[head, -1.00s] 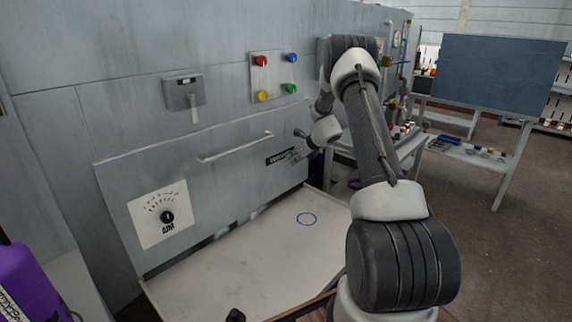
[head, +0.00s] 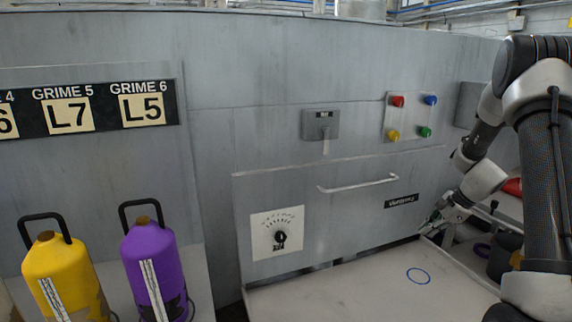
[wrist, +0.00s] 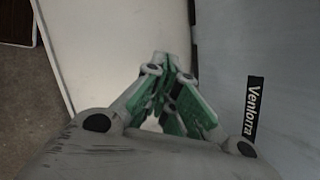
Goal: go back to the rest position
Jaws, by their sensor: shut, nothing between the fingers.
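My gripper (head: 432,227) is at the right in the head view, low in front of the grey machine (head: 350,240) and just above the right part of the white shelf (head: 340,298). In the wrist view its green-padded fingers (wrist: 167,62) come together at the tips with nothing between them. The black Venlorra label (head: 401,201) is on the machine panel left of my gripper; it also shows at the right of the wrist view (wrist: 252,108).
A yellow cylinder (head: 62,278) and a purple cylinder (head: 153,262) stand at the left under the GRIME signs (head: 88,108). The machine has a bar handle (head: 357,185), a dial (head: 278,236), a switch box (head: 321,124) and coloured buttons (head: 410,116). The shelf's blue ring (head: 418,276) is empty.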

